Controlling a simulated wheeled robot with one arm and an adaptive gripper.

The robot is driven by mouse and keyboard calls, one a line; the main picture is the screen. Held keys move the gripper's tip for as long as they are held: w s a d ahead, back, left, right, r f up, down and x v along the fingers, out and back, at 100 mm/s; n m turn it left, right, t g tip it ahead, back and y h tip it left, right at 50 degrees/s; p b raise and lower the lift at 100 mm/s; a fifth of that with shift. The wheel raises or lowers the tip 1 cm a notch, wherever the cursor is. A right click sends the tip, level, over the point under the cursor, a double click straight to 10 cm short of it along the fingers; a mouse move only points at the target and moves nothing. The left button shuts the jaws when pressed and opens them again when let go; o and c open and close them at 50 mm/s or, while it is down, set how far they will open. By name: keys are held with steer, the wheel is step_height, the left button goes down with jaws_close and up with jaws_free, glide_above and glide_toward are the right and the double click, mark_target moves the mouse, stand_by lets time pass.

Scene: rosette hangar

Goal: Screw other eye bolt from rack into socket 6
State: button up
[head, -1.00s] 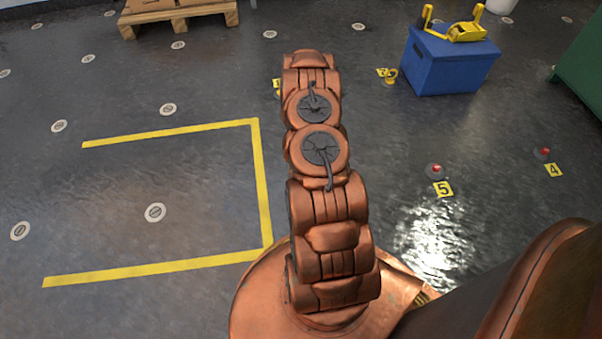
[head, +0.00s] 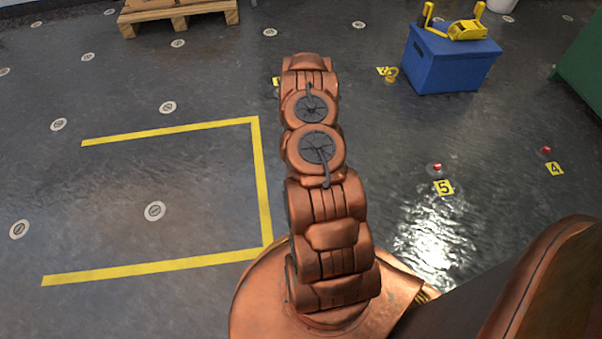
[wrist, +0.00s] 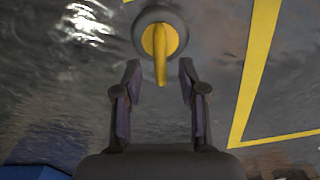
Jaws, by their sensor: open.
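In the wrist view a yellow eye bolt (wrist: 160,45) stands on a round grey base on the floor, its ring seen edge-on. My gripper (wrist: 160,68) is open, with a dark finger on each side of the ring's near end and a gap on both sides. In the head view my arm hides the gripper and this bolt. A yellow floor label (head: 276,82) shows partly beside the arm; its number is not readable. Another yellow eye bolt (head: 391,75) stands by a label farther right. No rack can be made out for certain.
A blue box (head: 450,65) with yellow items (head: 462,30) on top stands at upper right. Red-capped sockets (head: 437,168) lie by labels 5 and 4. A wooden pallet (head: 180,18) is at the back. Yellow floor lines (head: 262,190) mark open floor on the left.

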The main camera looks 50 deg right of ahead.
stand_by(0.3)
steer(key=shift+f+b, duration=0.3)
steer(key=shift+f, duration=0.65)
steer(key=shift+c, duration=0.2)
jaws_close()
steer(key=shift+r, duration=0.1)
